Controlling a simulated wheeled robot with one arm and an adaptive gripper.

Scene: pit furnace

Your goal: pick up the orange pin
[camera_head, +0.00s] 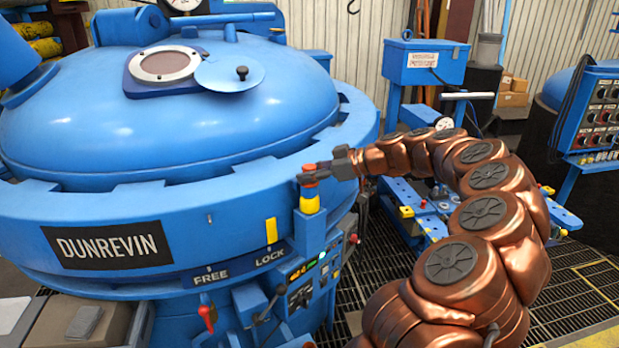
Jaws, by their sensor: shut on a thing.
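The orange pin (309,167) shows as a small orange-red tip at the rim of the big blue furnace, just right of its middle. My gripper (316,177) reaches it from the right at the end of my copper-coloured arm. Its dark fingers are shut on the pin, just below the orange tip.
The blue furnace (170,120) fills the left, with a round port and cover plate on its lid. A control panel (305,275) and red-handled lever (207,317) are below the rim. A blue stand (425,62) is behind my arm. Grated floor (375,265) lies right of the furnace.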

